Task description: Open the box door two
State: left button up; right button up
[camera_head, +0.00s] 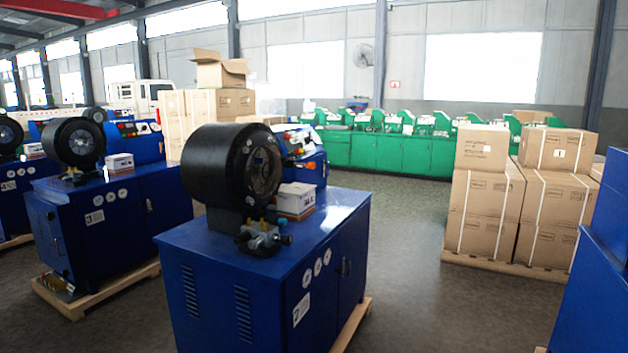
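A blue crimper cabinet (240,307) stands in the near middle, with a label (301,308) that seems to read 2. Its right-hand face has a door (353,252) with small dark handles (345,267) near a vertical seam. The door looks shut. Three round gauges sit on the panel left of the door. A black crimper head (225,165) and a small white box (295,199) stand on its top. Neither of my grippers is in view.
A similar blue cabinet (122,222) stands to the left on a wooden pallet. Stacked cartons (485,200) stand at the right, and blue machinery (600,270) fills the right edge. Green machines (400,152) line the back. The floor (430,300) right of the middle cabinet is clear.

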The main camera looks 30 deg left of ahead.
aim_at(317, 175)
jog(key=i, duration=2.25)
jog(key=j+u, duration=0.05)
jog(key=j, duration=0.05)
